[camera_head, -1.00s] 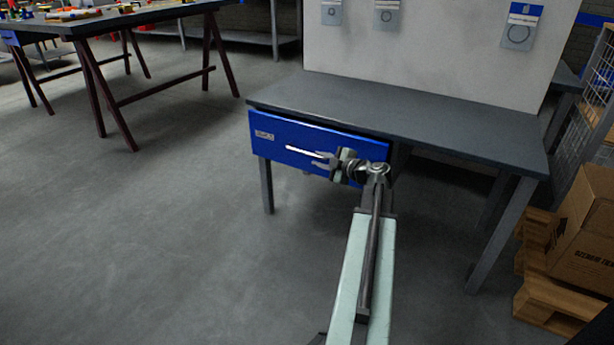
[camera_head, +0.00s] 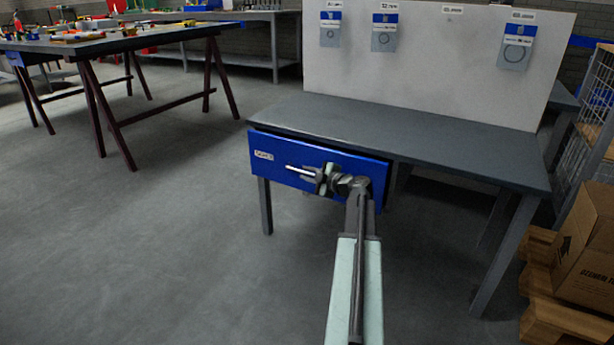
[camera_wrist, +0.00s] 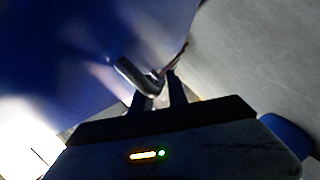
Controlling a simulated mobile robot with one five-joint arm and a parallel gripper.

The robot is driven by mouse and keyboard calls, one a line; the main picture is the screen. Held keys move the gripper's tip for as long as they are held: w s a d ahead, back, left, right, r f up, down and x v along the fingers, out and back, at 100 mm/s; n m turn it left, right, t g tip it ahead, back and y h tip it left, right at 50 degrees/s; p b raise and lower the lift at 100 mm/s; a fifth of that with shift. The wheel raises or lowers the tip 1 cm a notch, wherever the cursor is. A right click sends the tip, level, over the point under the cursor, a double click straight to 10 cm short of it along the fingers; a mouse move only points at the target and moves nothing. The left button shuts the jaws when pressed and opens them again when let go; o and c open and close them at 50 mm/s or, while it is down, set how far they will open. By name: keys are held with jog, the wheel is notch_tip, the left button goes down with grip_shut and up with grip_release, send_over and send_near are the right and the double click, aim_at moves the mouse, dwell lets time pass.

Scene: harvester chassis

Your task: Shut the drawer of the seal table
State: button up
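The seal table (camera_head: 440,148) has a dark grey top and grey legs. Its blue drawer (camera_head: 340,159) is under the left part of the top. A dark gap shows above the drawer front, which stands out a little from the table. A pale bar handle (camera_head: 300,170) crosses the front. My gripper (camera_head: 311,178) is at the handle's right part, close to the front. In the wrist view the curved handle end (camera_wrist: 138,78) is at the tips of my gripper (camera_wrist: 160,88). The two dark fingers are apart, with a gap between them. Whether they touch the handle is unclear.
A board with hanging seal packets (camera_head: 384,32) stands behind the table. A cardboard box (camera_head: 585,250) on wooden pallets (camera_head: 550,315) and a wire cage (camera_head: 575,155) are at the right. A cluttered workbench (camera_head: 130,35) is at the left. The floor in front is clear.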

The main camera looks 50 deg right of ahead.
grip_shut()
